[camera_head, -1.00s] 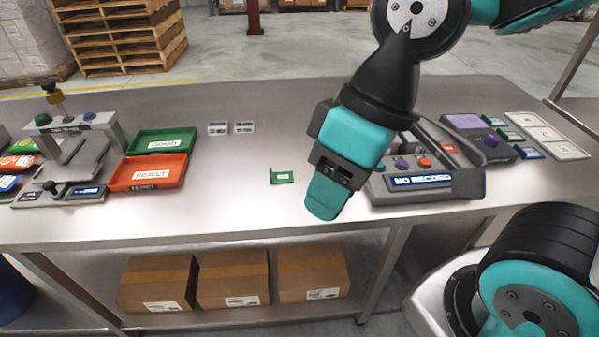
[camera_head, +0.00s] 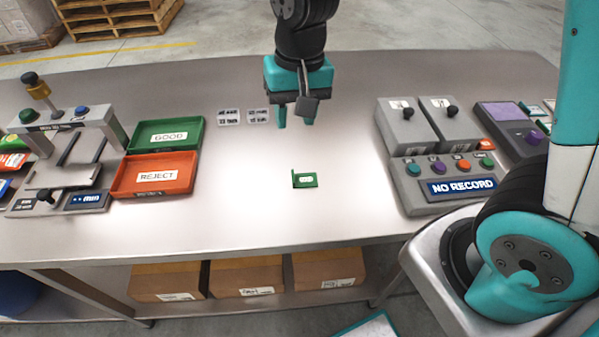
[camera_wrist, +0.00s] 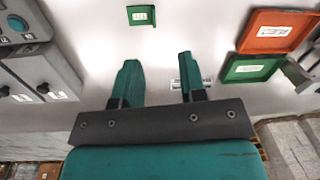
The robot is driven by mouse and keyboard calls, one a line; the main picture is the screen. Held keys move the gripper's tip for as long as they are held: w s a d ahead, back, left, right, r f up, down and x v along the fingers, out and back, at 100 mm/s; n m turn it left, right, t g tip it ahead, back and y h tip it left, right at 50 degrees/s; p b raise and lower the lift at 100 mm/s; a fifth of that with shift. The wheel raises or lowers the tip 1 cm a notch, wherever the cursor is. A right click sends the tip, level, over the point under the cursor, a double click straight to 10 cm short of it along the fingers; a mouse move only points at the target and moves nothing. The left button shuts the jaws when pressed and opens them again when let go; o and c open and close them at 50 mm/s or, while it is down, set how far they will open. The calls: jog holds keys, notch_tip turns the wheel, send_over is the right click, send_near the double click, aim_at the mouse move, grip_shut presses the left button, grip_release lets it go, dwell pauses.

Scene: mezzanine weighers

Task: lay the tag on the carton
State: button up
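A small green piece with a white label (camera_head: 305,180), which may be the tag, lies on the bare middle of the steel table; the wrist view shows it near the top (camera_wrist: 141,16). My gripper (camera_head: 295,117) is above the table's far side, beyond the green piece. Its two teal fingers (camera_wrist: 160,78) are apart with nothing between them. Three brown cartons, left (camera_head: 166,281), middle (camera_head: 246,276) and right (camera_head: 328,268), stand on the shelf under the table, partly hidden by the table's front edge. White labels show on their fronts.
Two small white labelled pieces (camera_head: 229,117) (camera_head: 258,116) lie near my gripper. A green GOOD tray (camera_head: 194,145) and an orange REJECT tray (camera_head: 122,180) are at left, beside a weighing stand (camera_head: 78,127). A grey console reading NO RECORD (camera_head: 413,199) stands at right.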

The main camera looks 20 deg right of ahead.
jog(key=w+f+m+h, duration=0.1)
jog(key=w+f+m, duration=0.1)
jog(key=w+f, duration=0.15)
jog(key=p, duration=0.2)
send_over(293, 177)
notch_tip(293, 177, down, 10)
jog(key=shift+s+d+f, duration=0.1)
jog(key=shift+f, duration=0.1)
jog(key=shift+f+p, duration=1.05)
jog(key=shift+f, duration=2.1)
jog(key=shift+c, duration=0.4)
grip_shut()
